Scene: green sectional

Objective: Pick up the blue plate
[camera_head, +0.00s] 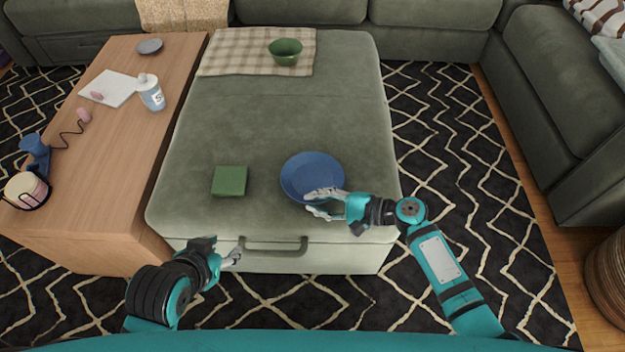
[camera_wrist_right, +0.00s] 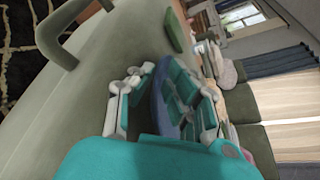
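The round blue plate (camera_head: 312,172) lies on the green ottoman (camera_head: 275,120), near its front right side. My right gripper (camera_head: 322,202) is at the plate's front rim, one finger over the plate and the other outside the rim. The right wrist view shows the blue plate (camera_wrist_right: 160,103) between the spread fingers of my right gripper (camera_wrist_right: 160,88). A gap shows beside the left finger there; fingertip contact is unclear. My left gripper (camera_head: 233,256) is in front of the ottoman, left of its handle, away from the plate. Its finger opening is too small to judge.
A green square box (camera_head: 230,181) lies left of the plate. A green bowl (camera_head: 285,51) stands on a checked cloth (camera_head: 235,55) at the back. A wooden table (camera_head: 125,130) on the left holds a bottle (camera_head: 151,95) and other items. The ottoman's middle is clear.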

